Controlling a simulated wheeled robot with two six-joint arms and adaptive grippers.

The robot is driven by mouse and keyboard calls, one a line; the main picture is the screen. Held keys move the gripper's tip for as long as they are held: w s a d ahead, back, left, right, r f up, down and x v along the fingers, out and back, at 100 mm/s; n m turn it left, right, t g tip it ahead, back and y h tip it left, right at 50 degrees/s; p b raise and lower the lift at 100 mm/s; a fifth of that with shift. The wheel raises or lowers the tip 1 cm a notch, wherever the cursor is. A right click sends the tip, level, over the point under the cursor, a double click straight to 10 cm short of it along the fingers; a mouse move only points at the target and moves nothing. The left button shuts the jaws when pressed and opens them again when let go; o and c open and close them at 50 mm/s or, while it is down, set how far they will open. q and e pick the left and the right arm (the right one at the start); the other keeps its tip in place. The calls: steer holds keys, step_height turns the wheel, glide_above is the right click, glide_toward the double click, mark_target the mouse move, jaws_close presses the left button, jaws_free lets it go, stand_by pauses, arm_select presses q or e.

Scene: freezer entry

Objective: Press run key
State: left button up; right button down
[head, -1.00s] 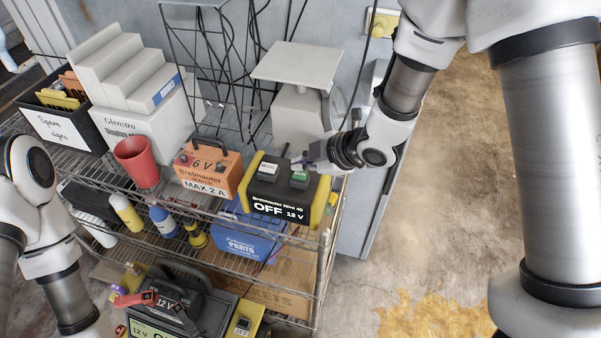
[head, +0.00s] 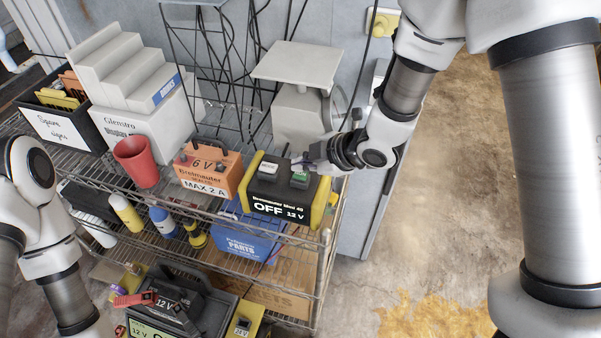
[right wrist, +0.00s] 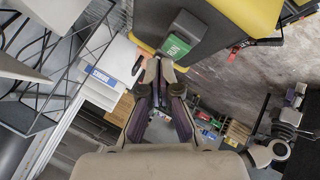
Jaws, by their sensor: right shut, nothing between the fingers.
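The black and yellow charger (head: 262,190) stands on the top wire shelf, and its front reads "OFF 12 V". The green run key (head: 299,180) sits on its top at the right, beside a white key (head: 268,169). In the right wrist view the green key (right wrist: 175,48) reads "RUN". My right gripper (head: 303,163) is shut and empty, just behind the green key. Its fingertips (right wrist: 160,70) show just below the key in the right wrist view. I cannot tell whether they touch it. My left arm shows at the left edge; its gripper is out of view.
An orange 6 V charger (head: 208,168) and a red cup (head: 137,161) stand left of the black charger. A grey scale (head: 300,100) stands behind it. Bottles and a blue parts box (head: 245,238) are on the shelf below. Floor at the right is clear.

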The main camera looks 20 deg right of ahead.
mark_target(303, 175)
steer(key=shift+f+b, duration=0.5)
steer(key=shift+f, duration=0.25)
stand_by(0.5)
steer(key=shift+r, duration=0.15)
steer(key=shift+r+p, duration=0.8)
steer(key=shift+p, duration=0.05)
steer(key=shift+w+r+p, duration=0.1)
steer(key=shift+r+p, duration=0.45)
step_height(303, 175, up, 4)
steer(key=p, duration=0.3)
steer(key=shift+f, duration=0.1)
